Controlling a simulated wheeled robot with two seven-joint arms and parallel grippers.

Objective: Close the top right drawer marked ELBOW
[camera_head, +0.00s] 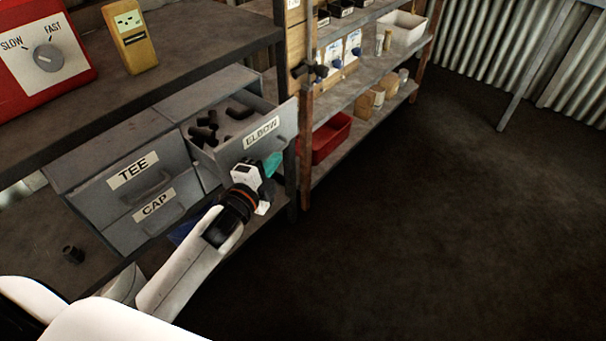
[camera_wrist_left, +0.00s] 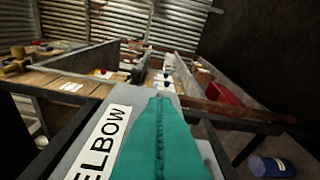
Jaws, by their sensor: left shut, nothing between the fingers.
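The ELBOW drawer (camera_head: 250,148) is the top right one of a grey drawer cabinet and stands pulled out, with several black elbow fittings (camera_head: 207,130) inside. Its label (camera_wrist_left: 100,143) shows large in the left wrist view. My left gripper (camera_head: 272,164) is at the drawer's front, near its lower right part; its teal fingers (camera_wrist_left: 160,140) are shut with nothing between them. I cannot tell whether they touch the drawer front. The drawer's handle is mostly hidden. My right gripper is not in view.
The TEE drawer (camera_head: 133,170) and CAP drawer (camera_head: 154,204) are shut. A wooden post (camera_head: 305,150) and a red bin (camera_head: 330,138) stand right of the open drawer. A shelf with a red dial box (camera_head: 45,60) overhangs the cabinet. The floor at right is clear.

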